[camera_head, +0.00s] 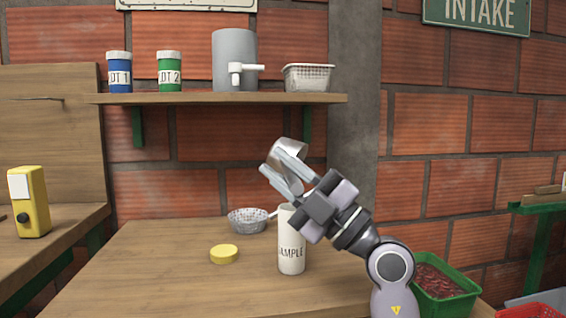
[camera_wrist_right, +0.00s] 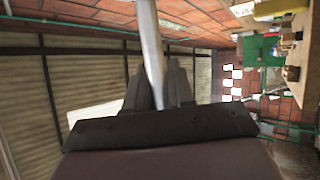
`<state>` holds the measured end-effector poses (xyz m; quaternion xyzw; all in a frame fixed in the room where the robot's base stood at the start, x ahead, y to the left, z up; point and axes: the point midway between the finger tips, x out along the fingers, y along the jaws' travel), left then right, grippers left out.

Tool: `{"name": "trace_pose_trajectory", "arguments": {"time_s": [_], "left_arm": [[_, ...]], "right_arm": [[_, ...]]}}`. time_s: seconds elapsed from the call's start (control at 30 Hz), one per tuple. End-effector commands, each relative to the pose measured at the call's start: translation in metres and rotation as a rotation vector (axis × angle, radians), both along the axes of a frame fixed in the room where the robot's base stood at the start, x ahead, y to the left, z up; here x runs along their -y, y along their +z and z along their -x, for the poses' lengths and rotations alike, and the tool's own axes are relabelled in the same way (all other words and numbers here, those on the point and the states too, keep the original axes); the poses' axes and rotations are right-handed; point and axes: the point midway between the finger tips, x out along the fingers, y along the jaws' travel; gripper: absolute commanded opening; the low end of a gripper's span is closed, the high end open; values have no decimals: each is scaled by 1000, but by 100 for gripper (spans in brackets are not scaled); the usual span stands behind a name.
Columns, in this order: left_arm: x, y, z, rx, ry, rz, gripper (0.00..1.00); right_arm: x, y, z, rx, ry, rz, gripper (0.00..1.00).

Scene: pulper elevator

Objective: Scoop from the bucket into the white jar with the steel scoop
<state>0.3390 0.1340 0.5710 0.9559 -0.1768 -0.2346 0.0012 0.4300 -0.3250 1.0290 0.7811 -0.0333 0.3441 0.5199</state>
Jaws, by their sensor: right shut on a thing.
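The white jar (camera_head: 291,245), lettered SAMPLE, stands upright on the wooden table, and my right gripper partly covers its top. The steel scoop (camera_head: 289,149) is tilted above and slightly left of the jar, apart from it. My right gripper (camera_head: 283,173) is shut on the scoop. The scoop's handle (camera_wrist_right: 150,45) runs up from between the fingers in the right wrist view. Whether the scoop holds anything cannot be told. A green bucket (camera_head: 450,306) of dark red cherries stands low at the right, partly behind my arm. My left gripper is out of view.
A yellow lid (camera_head: 224,254) lies left of the jar. A metal strainer (camera_head: 248,221) sits behind it, near the wall. A yellow device (camera_head: 29,202) stands on the left counter. The wall shelf (camera_head: 200,98) overhangs the table's back. The table's front left is clear.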

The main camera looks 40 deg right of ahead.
Motion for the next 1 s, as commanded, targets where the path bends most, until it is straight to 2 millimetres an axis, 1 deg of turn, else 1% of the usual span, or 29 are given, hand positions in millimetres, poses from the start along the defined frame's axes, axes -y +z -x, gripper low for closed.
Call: {"name": "trace_pose_trajectory", "arguments": {"time_s": [0.03,0.1,0.3,0.5,0.63,0.67,0.7,1.0], "left_arm": [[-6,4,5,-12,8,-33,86],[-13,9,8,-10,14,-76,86],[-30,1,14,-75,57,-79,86],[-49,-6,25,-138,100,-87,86],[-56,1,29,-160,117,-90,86],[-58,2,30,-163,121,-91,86],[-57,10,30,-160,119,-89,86],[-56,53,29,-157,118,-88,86]], "right_arm": [[-1,7,-2,-40,-3,28,0],[-2,6,-5,-113,-4,63,0],[-8,4,-16,-312,-3,163,0],[-12,6,-24,-456,-3,234,0],[-14,7,-29,-537,-2,274,0],[-15,7,-30,-557,-3,283,0],[-16,7,-32,-579,-2,294,0],[-20,11,-41,-736,-1,372,0]]}}
